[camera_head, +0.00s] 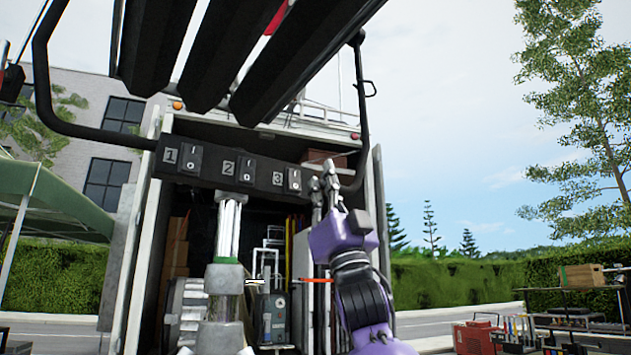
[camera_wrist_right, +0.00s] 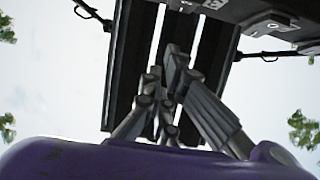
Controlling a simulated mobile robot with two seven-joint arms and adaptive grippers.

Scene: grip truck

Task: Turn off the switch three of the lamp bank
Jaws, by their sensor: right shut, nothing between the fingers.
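The lamp bank's black switch panel (camera_head: 225,172) spans the middle of the head view, with three rocker switches labelled 1, 2 and 3. Switch one (camera_head: 191,159) is at the left, switch two (camera_head: 246,170) in the middle and switch three (camera_head: 294,180) at the right end. My right gripper (camera_head: 323,178) is shut and empty, pointing up just right of switch three; I cannot tell if it touches the panel. In the right wrist view the closed fingers (camera_wrist_right: 172,75) show below the panel's underside (camera_wrist_right: 255,12). My left gripper is not in view.
Black lamp slats (camera_head: 205,50) hang above the panel on a curved black frame (camera_head: 41,75). A metal stand (camera_head: 228,235) rises below the panel. An open truck (camera_head: 345,230) with gear is behind. Tables with tools (camera_head: 575,325) stand at the lower right.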

